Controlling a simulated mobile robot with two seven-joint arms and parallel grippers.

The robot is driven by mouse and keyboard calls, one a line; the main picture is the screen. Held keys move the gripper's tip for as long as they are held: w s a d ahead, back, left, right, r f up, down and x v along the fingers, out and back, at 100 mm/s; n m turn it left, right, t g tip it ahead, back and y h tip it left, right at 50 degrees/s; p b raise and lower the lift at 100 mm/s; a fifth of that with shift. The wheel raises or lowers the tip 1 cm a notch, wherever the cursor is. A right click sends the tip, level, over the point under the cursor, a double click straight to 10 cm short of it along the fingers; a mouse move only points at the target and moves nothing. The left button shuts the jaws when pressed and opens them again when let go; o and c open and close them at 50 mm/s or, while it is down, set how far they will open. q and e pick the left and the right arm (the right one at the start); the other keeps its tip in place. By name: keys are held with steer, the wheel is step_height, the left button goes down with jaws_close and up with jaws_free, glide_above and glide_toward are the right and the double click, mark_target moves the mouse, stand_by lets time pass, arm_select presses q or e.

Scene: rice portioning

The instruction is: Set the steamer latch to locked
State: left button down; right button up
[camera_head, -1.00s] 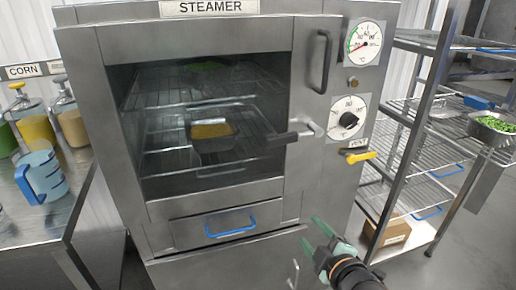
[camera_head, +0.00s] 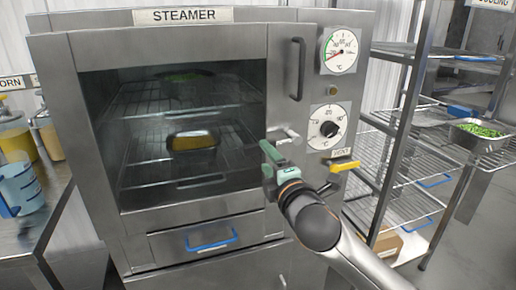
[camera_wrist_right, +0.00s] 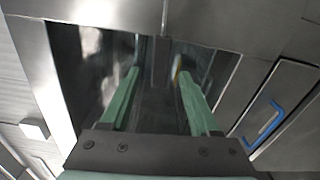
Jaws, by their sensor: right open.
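The steamer (camera_head: 90,140) stands ahead with its glass door shut. The latch (camera_head: 285,136) is at the right edge of the door, where only a silver metal piece shows; its dark handle seems hidden behind my right gripper. My right gripper (camera_head: 268,158), with green fingers, is in front of the door's right edge, just below and left of the metal piece. My left gripper is out of view.
The door has a vertical handle (camera_head: 297,68). A dial gauge (camera_head: 340,50), a black knob (camera_head: 329,129) and a yellow lever (camera_head: 345,166) are on the right panel. A drawer (camera_head: 170,246) is below the door. A wire rack (camera_head: 395,185) stands at right, a blue-handled jug (camera_head: 17,188) at left.

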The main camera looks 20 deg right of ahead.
mark_target(260, 150)
steer(key=shift+w+a, duration=0.1)
steer(key=shift+w, duration=2.95)
steer(key=shift+c, duration=0.2)
jaws_close()
